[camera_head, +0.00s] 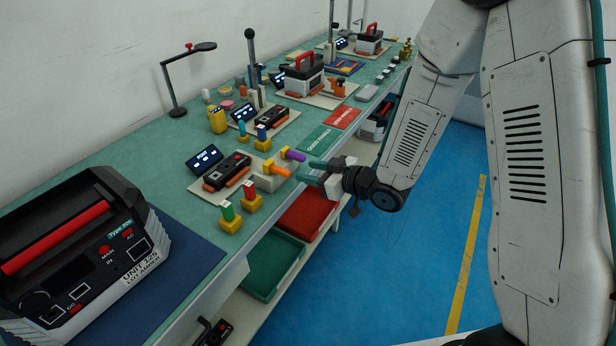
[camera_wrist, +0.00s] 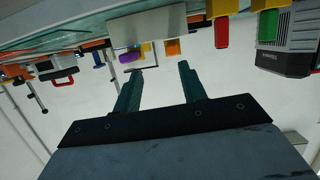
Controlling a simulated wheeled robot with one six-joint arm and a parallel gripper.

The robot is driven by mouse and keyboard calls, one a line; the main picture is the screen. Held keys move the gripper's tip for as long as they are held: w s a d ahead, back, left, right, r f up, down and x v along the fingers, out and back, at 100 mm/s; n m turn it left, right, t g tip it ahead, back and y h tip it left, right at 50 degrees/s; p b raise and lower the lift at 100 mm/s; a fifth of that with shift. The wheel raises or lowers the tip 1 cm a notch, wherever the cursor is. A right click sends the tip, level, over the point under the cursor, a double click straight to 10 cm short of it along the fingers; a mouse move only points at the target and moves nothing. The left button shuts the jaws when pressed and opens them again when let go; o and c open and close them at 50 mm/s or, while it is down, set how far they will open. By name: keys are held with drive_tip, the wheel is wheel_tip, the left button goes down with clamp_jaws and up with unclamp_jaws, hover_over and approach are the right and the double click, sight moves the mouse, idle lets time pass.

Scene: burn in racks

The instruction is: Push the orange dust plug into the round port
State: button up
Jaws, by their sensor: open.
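In the wrist view, which looks upside down, the orange plug (camera_wrist: 172,47) and the purple plug (camera_wrist: 131,57) show just beyond the fingertips. My gripper (camera_head: 308,171) is open and empty, its teal fingers pointing at the block from the right, close to the plugs. The gripper also shows in the wrist view (camera_wrist: 160,69), with a clear gap between its fingers. I cannot make out the round port.
A black unit with orange trim (camera_head: 227,172) and a small screen (camera_head: 204,159) stand left of the block. Green (camera_head: 229,217) and red (camera_head: 250,197) plugs in yellow bases stand in front. A large tester (camera_head: 84,262) fills the lower left. Red (camera_head: 305,215) and green (camera_head: 270,264) bins sit below.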

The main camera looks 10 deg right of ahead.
sight(288, 173)
drive_tip(key=shift+s+a+f+y, duration=0.45)
drive_tip(key=shift+a+y, duration=0.15)
drive_tip(key=shift+a, duration=0.1)
drive_tip(key=shift+w+a, duration=0.15)
drive_tip(key=shift+a, duration=0.15)
drive_tip(key=x, duration=0.7)
clamp_jaws()
